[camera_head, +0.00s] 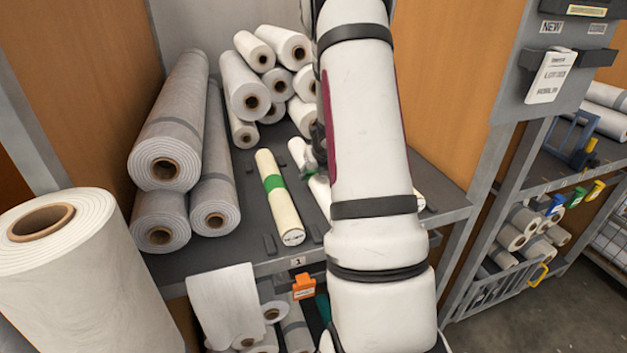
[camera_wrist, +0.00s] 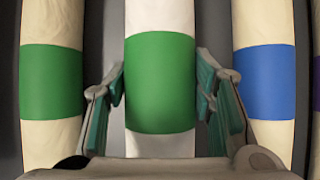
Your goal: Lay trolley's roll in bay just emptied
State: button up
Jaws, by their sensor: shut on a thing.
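In the wrist view, my gripper (camera_wrist: 160,82) has its teal-padded fingers on both sides of a white roll with a green band (camera_wrist: 160,85), and is shut on it. The roll lies lengthwise between a cream roll with a green band (camera_wrist: 52,85) on the left and one with a blue band (camera_wrist: 263,85) on the right. In the head view, the cream green-banded roll (camera_head: 283,211) lies on the shelf; the held roll (camera_head: 299,151) shows partly beside it. My arm hides the gripper and most of that row. I cannot tell whether the held roll touches the shelf.
Large grey rolls (camera_head: 171,140) are stacked on the left of the shelf, and smaller white rolls (camera_head: 246,87) pile at the back. A big white roll (camera_head: 70,270) stands in the left foreground. A grey post with labels (camera_head: 550,77) is at the right.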

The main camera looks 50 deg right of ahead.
jog(key=shift+w+f+b, duration=0.3)
jog(key=shift+f, duration=0.6)
jog(key=shift+s+f, duration=0.1)
jog(key=shift+f, duration=0.1)
jog(key=o, duration=1.5)
jog(key=shift+f+b, duration=0.15)
jog(key=shift+b, duration=0.15)
jog(key=p+v, duration=0.4)
jog(key=v, duration=0.8)
jog(key=shift+p, duration=0.4)
jog(key=shift+s+a, duration=0.1)
